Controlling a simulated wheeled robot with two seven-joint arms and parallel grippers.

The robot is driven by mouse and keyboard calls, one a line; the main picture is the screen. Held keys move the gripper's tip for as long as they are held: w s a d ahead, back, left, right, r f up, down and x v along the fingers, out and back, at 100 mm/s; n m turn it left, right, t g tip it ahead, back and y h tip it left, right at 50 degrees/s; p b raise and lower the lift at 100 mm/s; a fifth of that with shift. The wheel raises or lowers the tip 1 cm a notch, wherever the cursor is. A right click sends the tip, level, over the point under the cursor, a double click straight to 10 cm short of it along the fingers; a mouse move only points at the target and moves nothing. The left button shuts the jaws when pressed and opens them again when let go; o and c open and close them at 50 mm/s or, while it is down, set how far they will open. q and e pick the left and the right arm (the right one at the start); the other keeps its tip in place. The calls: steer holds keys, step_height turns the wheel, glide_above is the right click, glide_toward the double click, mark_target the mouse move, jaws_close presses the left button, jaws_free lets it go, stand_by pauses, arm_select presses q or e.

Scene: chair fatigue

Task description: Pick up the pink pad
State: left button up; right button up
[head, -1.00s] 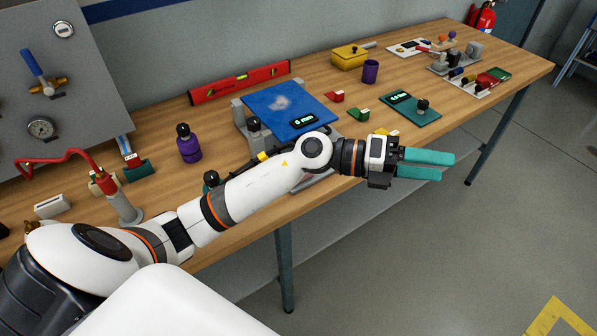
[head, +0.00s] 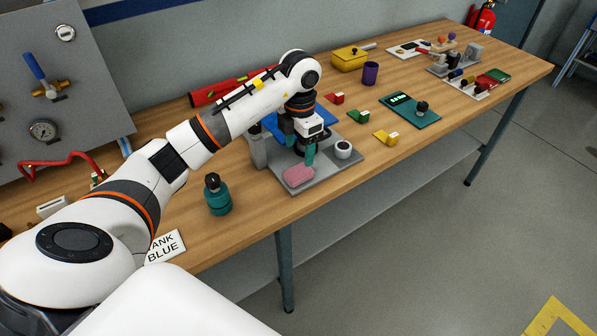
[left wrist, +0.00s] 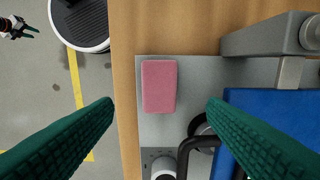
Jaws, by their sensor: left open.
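The pink pad (head: 298,175) lies flat on the front left of a grey base plate (head: 335,163) on the workbench. In the left wrist view the pad (left wrist: 158,87) is a pink rectangle, long side upright in the picture. My left gripper (head: 309,153) points down above the plate, just behind the pad in the head view. In the left wrist view its teal fingers (left wrist: 160,104) are spread wide, one on each side of the pad, with nothing between them. A small gripper at the top left of that view (left wrist: 24,28) appears to be my right one; its jaws are too small to judge.
The bench's front edge (left wrist: 124,100) runs close by the pad.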

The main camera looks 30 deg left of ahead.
mark_target(298, 170)
arm_select(q)
steer(key=shift+s+f, duration=0.1)
steer(key=shift+f, duration=0.65)
steer(key=shift+f+p, duration=0.3)
steer(key=shift+p, duration=0.1)
step_height(298, 170, down, 4)
steer(key=shift+s+r+p, duration=0.1)
steer(key=shift+r+p, duration=0.05)
steer(key=shift+p, duration=0.65)
steer(key=shift+f, duration=0.45)
steer(key=c, duration=1)
steer(key=shift+c, duration=0.3)
